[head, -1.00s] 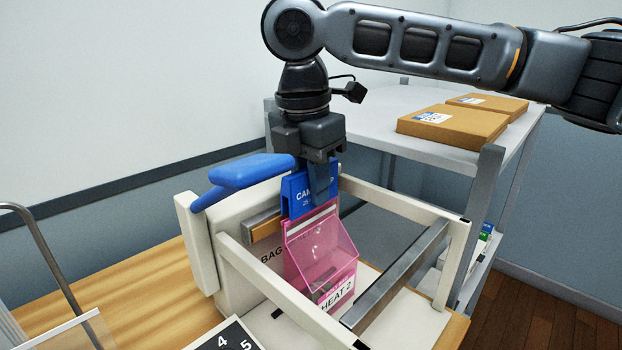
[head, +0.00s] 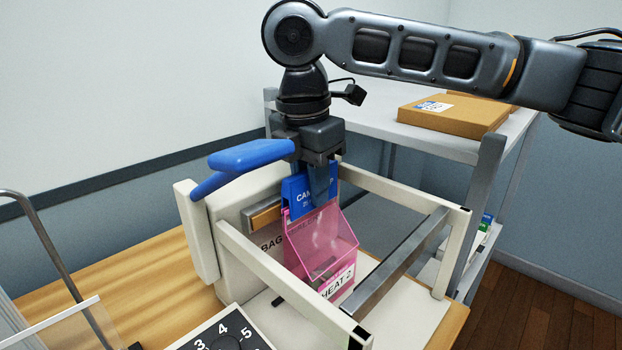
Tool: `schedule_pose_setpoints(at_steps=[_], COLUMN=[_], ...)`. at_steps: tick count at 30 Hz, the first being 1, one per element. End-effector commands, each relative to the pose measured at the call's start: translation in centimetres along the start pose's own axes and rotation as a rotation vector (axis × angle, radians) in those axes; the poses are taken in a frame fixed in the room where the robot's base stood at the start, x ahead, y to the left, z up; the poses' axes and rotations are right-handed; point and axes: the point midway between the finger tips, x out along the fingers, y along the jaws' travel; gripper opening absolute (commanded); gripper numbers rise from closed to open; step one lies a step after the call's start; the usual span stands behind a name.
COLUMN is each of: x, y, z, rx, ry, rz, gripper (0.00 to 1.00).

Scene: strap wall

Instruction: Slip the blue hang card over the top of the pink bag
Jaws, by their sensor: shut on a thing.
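My gripper (head: 320,182) points straight down and is shut on the blue hang card (head: 298,194), which has white lettering partly covered by a finger. The pink bag (head: 318,243) is see-through and sits upright inside the cream machine frame, with a white label strip near its bottom. The card's lower edge meets the top of the bag. From this angle I cannot tell whether the card is around the bag's top or only in front of or behind it.
The cream machine (head: 265,265) has side rails and a grey metal bar (head: 400,262) close around the bag. A blue handle (head: 250,153) stands left of my gripper. A black numbered dial (head: 225,335) is in front. A grey shelf with a cardboard box (head: 455,117) stands behind right.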

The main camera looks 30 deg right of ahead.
Motion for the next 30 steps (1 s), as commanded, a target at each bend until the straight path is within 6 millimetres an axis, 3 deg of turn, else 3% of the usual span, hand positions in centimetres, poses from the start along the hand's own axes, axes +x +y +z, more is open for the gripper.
schedule_pose_setpoints(at_steps=[30], x=[1.0], y=[-0.02], z=[-0.12], rx=[0.0], ry=[0.0], rz=[0.0], gripper=[0.0])
